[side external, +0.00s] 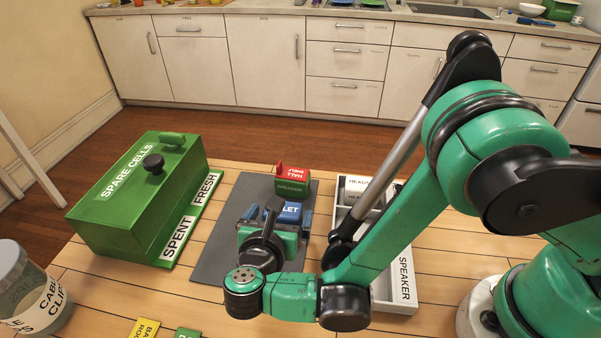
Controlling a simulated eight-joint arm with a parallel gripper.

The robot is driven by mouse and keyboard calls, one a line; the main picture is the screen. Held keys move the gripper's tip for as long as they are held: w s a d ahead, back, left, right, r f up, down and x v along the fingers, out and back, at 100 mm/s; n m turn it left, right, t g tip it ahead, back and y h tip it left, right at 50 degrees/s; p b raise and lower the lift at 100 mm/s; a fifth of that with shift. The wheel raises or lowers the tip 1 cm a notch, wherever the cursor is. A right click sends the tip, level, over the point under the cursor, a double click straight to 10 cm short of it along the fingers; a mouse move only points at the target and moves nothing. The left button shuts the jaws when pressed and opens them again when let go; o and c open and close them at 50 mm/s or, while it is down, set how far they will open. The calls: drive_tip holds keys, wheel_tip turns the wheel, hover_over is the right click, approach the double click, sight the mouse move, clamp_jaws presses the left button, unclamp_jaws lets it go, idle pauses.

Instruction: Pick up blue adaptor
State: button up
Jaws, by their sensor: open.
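A blue block (290,211), the likely blue adaptor, sits on the dark grey mat (222,245). Its white label is partly hidden and reads "...LET". My gripper (279,214) is over the block, with dark fingers to its left and right. The gripper is open. My wrist and green gripper body cover the near part of the block, so I cannot tell whether the fingers touch it.
A green "SPARE CELLS" box (125,210) stands left. A light grey compartment tray (404,250) lies right, under my arm. A jar (30,290) stands front left.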

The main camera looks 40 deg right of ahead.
drive_tip(key=x, duration=0.4)
drive_tip(key=shift+d, duration=0.1)
drive_tip(key=c, duration=1.2)
drive_tip(key=shift+o, duration=0.2)
wheel_tip(320, 180, up, 19)
drive_tip(key=w+d+r+n+t+y, duration=0.3)
drive_tip(key=d+r+n+y, duration=0.2)
drive_tip(key=d, duration=0.7)
wheel_tip(320, 180, up, 2)
drive_tip(key=shift+d+r, duration=0.2)
drive_tip(key=shift+d, duration=0.1)
